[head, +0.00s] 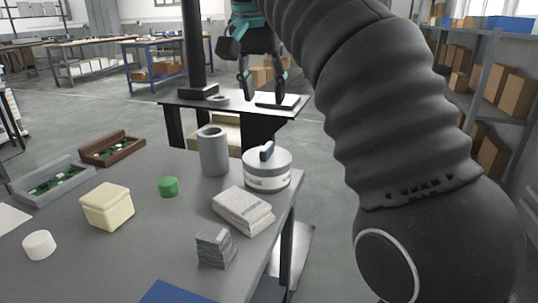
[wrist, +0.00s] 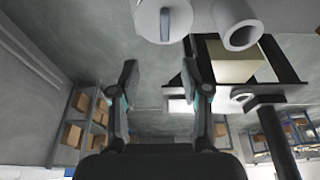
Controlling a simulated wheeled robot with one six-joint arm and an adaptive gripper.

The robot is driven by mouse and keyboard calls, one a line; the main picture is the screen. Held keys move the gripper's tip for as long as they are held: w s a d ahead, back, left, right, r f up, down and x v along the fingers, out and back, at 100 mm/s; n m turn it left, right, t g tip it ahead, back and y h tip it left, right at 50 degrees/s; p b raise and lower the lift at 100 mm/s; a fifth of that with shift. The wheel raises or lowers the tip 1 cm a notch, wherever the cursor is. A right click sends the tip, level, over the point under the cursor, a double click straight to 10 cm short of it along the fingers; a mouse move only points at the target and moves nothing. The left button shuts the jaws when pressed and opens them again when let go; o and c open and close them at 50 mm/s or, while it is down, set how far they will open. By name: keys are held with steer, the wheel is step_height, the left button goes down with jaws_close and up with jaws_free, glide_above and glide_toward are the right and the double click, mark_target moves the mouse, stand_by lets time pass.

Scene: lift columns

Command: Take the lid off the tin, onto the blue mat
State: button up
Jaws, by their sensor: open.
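The tin (head: 267,184) is a round white can with a dark band, upright near the table's far right corner. The lid also shows at the top of the wrist view (wrist: 150,22), with the handle as a blue-grey bar. The blue mat (head: 175,293) shows only as a corner at the bottom edge of the head view. My gripper (head: 264,90) is open and empty, beyond the tin and higher up, apart from it. Its two fingers also show in the wrist view (wrist: 159,70).
A grey cylinder (head: 213,152) stands close left of the tin; a cloth stack (head: 243,210) and grey blocks (head: 215,246) are in front. A cream box (head: 107,206), green cylinder (head: 168,187) and white cylinder (head: 39,245) stand left. A dark stand (head: 185,101) is behind.

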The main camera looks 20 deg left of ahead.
mark_target(267, 146)
steer(key=b+x, duration=0.1)
steer(key=x, duration=0.3)
steer(key=b+x, duration=0.1)
steer(key=x, duration=0.4)
steer(key=b+x, duration=0.1)
steer(key=x, duration=0.3)
steer(key=shift+a+f+b, duration=0.3)
steer(key=shift+a+b, duration=0.05)
steer(key=shift+a, duration=0.05)
jaws_close()
